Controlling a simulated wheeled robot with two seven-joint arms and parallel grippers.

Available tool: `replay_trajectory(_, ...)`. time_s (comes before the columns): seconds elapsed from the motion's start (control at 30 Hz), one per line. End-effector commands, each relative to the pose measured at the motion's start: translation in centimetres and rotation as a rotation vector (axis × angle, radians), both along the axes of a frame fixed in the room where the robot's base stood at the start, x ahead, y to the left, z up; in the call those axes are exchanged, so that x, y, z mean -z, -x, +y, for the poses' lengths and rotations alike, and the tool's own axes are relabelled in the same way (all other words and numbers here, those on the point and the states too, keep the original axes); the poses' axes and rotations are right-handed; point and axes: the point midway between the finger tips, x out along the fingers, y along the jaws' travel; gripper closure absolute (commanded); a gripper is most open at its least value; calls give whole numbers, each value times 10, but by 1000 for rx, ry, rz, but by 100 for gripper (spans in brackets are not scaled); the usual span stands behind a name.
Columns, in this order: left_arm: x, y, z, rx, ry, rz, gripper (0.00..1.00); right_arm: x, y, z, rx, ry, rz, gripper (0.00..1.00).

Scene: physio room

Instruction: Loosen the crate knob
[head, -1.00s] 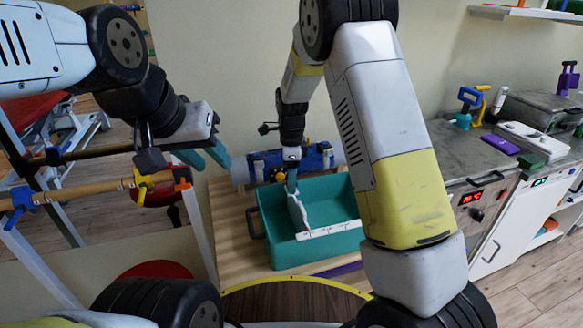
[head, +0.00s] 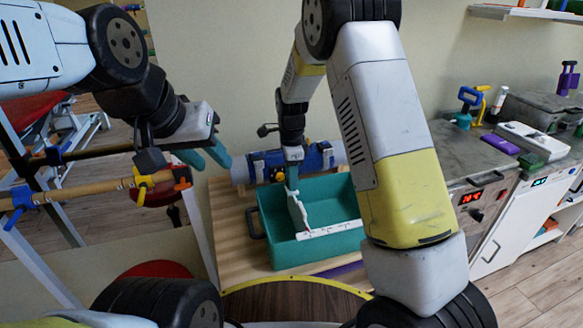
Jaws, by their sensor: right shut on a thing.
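A teal crate (head: 335,255) stands on a wooden bench. In it are an upright white flat piece (head: 298,212) and a white bar (head: 330,231) with small marks, whose left end meets the upright piece's foot. My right gripper (head: 292,180) points down over the crate's back left part, its teal fingers shut at the top of the upright white piece. A small yellow-orange knob (head: 279,176) shows just left of these fingers, behind the crate; I cannot tell whether it belongs to the crate. My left gripper (head: 204,158) is open and empty, left of and above the crate.
A grey-blue roll with blue clamps (head: 320,158) lies behind the crate. Parallel bars with a wooden rail (head: 100,190) stand at the left. A counter (head: 460,155) with tools and boxes is at the right. Bare bench (head: 233,225) shows left of the crate.

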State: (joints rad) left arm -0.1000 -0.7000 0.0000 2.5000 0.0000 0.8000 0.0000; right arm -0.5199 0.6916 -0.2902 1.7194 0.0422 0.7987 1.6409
Motion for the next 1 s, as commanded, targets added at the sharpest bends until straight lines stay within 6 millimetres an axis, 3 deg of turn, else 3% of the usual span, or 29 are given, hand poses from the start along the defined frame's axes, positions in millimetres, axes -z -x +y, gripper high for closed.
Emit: replay_trajectory(1.0, 0, 0, 0, 0, 0, 0, 64, -1, -1, 0, -955, -1, -3, 100)
